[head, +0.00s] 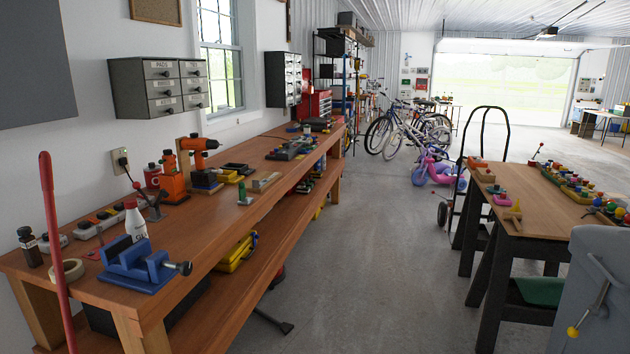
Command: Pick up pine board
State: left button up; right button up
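I cannot clearly make out a pine board. A small pale wooden piece (266,182) lies on the long workbench (215,215), near its front edge, and may be it. Another light wooden piece (512,217) lies at the near end of the table on the right and is too small to identify. Neither of my grippers shows in the head view.
The bench holds a blue vise (140,265), a white bottle (135,222), an orange drill (197,143) and small trays. A red pole (52,240) stands at the near left. Concrete floor (350,240) between bench and right table (550,205) is largely clear.

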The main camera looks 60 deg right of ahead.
aim_at(261, 177)
jog(key=z, duration=1.6)
jog(key=i+l+u, duration=0.15)
jog(key=u, duration=0.45)
jog(key=i+l+u, duration=0.15)
jog(key=l, duration=0.2)
jog(key=i+l+u, duration=0.15)
jog(key=l, duration=0.25)
jog(key=i+l+u, duration=0.15)
jog(key=l, duration=0.25)
jog(key=i+l+u, duration=0.2)
jog(key=l, duration=0.2)
jog(key=l+u, duration=0.15)
jog(key=l, duration=0.25)
